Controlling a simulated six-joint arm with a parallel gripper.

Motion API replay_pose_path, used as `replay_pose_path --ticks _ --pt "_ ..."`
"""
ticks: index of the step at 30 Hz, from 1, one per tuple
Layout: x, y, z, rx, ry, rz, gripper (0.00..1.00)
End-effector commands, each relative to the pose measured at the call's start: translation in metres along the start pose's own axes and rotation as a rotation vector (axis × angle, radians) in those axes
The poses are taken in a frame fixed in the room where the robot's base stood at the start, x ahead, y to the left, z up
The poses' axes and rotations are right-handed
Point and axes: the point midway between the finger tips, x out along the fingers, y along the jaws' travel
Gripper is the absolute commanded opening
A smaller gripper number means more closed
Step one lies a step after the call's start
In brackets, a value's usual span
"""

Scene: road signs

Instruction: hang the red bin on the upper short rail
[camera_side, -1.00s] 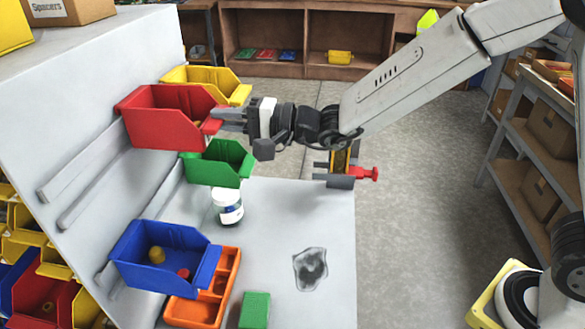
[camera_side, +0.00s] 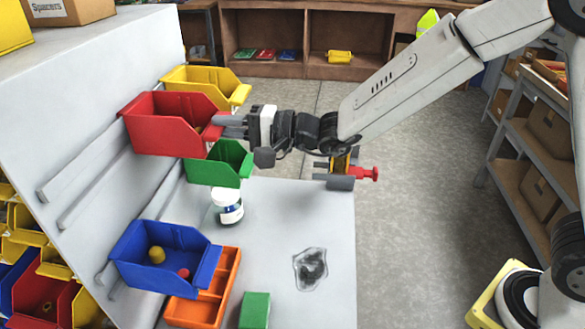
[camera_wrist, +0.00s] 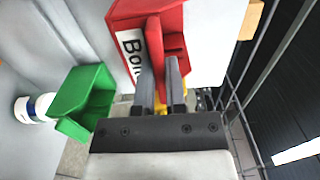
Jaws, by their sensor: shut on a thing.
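The red bin (camera_side: 160,139) is in my gripper (camera_side: 219,126) and sits in front of the sloped grey panel in the side view. In the wrist view the red bin (camera_wrist: 180,24) has a white label, and the two fingers of my gripper (camera_wrist: 162,75) close on its front edge. Grey rails run slanting along the panel: an upper rail (camera_side: 78,165) and one just below it (camera_side: 94,191). Their far ends are hidden behind the red bin. I cannot tell whether the bin's back touches a rail.
A yellow bin (camera_side: 192,78) is behind the red bin, and a green bin (camera_side: 207,172) is below it. A blue bin (camera_side: 146,274) holds small parts lower down. A white jar (camera_side: 227,208), orange tray (camera_side: 198,312) and green block (camera_side: 255,311) stand on the worktop.

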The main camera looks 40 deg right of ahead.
Motion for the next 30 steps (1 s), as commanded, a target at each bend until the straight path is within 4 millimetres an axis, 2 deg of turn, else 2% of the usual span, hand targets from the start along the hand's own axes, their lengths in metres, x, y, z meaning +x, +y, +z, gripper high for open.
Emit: replay_pose_path --ticks 6,7,9,10,11,23,30 --pt "0.000 -0.002 0.000 -0.001 0.000 -0.004 0.00" --pt "0.000 -0.002 0.000 -0.001 0.000 -0.004 0.20" --pt "0.000 -0.002 0.000 -0.001 0.000 -0.004 0.43" --pt "0.000 -0.002 0.000 -0.001 0.000 -0.004 0.52" --pt "0.000 -0.001 0.000 -0.001 0.000 -0.003 0.55" --pt "-0.003 0.000 0.000 0.000 0.000 0.001 0.55" --pt "-0.019 -0.001 0.000 -0.001 0.000 -0.001 0.55"
